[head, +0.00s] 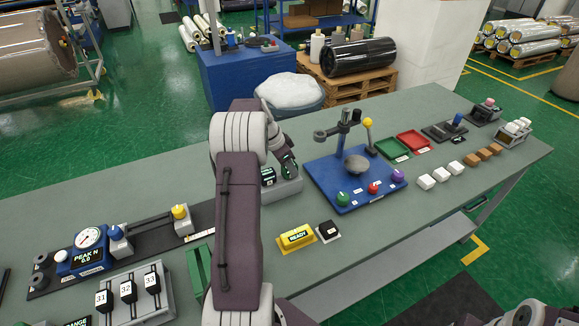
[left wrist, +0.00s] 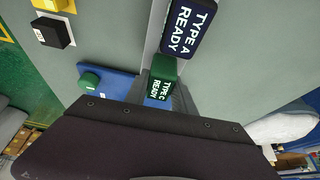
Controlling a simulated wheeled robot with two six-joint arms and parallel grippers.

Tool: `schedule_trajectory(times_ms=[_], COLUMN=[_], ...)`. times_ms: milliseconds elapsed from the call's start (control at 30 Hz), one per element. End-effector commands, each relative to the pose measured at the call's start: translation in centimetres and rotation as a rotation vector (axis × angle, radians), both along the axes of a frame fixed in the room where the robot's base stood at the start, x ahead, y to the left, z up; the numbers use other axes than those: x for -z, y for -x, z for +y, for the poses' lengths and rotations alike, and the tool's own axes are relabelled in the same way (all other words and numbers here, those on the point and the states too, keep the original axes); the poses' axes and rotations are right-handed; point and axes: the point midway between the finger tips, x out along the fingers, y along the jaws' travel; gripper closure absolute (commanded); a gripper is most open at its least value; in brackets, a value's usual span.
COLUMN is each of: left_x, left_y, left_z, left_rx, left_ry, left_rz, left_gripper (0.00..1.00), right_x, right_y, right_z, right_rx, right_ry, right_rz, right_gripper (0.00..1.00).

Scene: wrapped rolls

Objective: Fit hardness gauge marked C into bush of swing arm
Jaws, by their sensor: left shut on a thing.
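My left gripper (head: 284,158) is shut on a green gauge (head: 289,166) at the grey holder (head: 290,188). In the left wrist view this gauge (left wrist: 162,76) reads TYPE C READY and sits between the fingers (left wrist: 165,98). I cannot tell whether it is clear of the holder. A dark gauge (head: 268,176) stands beside it; in the left wrist view it (left wrist: 188,27) reads TYPE A. To the right, a blue stand (head: 335,192) carries the swing arm (head: 336,128), with its ring-shaped bush (head: 320,136) at the left end, apart from the gauge. My right gripper is out of view.
The stand has a yellow-knobbed lever (head: 367,123), a dark round dish (head: 356,164) and coloured knobs. A yellow READY box (head: 296,237) and a black button box (head: 328,231) lie in front. Green (head: 391,147) and red (head: 413,142) trays are behind.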

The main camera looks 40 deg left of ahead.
Motion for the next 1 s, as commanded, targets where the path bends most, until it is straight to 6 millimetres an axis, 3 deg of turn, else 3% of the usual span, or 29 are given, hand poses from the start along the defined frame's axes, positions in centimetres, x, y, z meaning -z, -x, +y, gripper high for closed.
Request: schedule_trajectory(times_ms=[400, 433, 500, 833, 1000], left_x=[0.0, 0.0, 0.0, -0.3, -3.1], left_y=[0.2, 0.2, 0.2, 0.3, 1.2], left_z=[0.2, 0.2, 0.2, 0.2, 0.8], left_rx=[0.0, 0.0, 0.0, 0.0, -0.002], left_ry=[-0.001, -0.001, -0.001, 0.0, -0.003], left_rz=[0.0, 0.0, 0.0, -0.001, -0.005], left_gripper=[1.0, 0.61, 0.44, 0.44, 0.44], right_x=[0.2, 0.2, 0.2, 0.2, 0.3], right_y=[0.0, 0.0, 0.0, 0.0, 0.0], right_z=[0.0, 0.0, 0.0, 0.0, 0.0], right_rx=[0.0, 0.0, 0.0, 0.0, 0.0], right_ry=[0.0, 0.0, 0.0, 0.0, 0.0], right_rz=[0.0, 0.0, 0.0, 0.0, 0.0], right_gripper=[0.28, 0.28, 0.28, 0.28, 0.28])
